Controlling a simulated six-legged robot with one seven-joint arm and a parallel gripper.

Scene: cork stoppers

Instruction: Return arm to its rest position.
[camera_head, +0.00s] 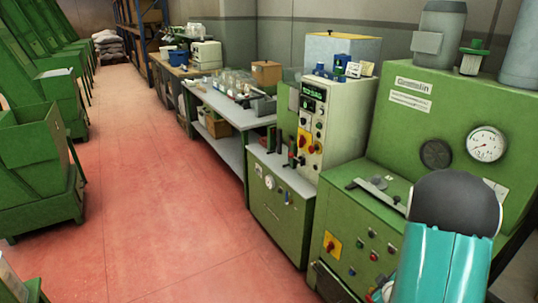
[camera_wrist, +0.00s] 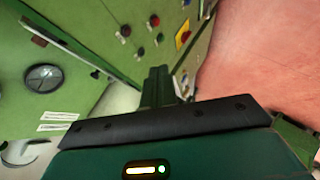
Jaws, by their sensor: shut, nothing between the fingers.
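My arm (camera_head: 445,255), teal with a dark rounded joint, rises at the lower right of the head view, in front of the green machine (camera_head: 455,105). My gripper (camera_wrist: 160,72) shows in the wrist view as dark green fingers close together beyond a black bar. It is shut and empty. The green machine's panel also fills the left and top of the wrist view (camera_wrist: 75,50). The gripper does not show clearly in the head view. From these frames I cannot tell how far the fingertips are from the panel.
A pressure gauge (camera_head: 486,144) and a steel bar fitting (camera_head: 378,190) sit on the green machine. A control cabinet (camera_head: 318,120) and a grey workbench (camera_head: 235,110) stand behind it. Green hoppers (camera_head: 35,140) line the left. The red floor (camera_head: 150,200) between is clear.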

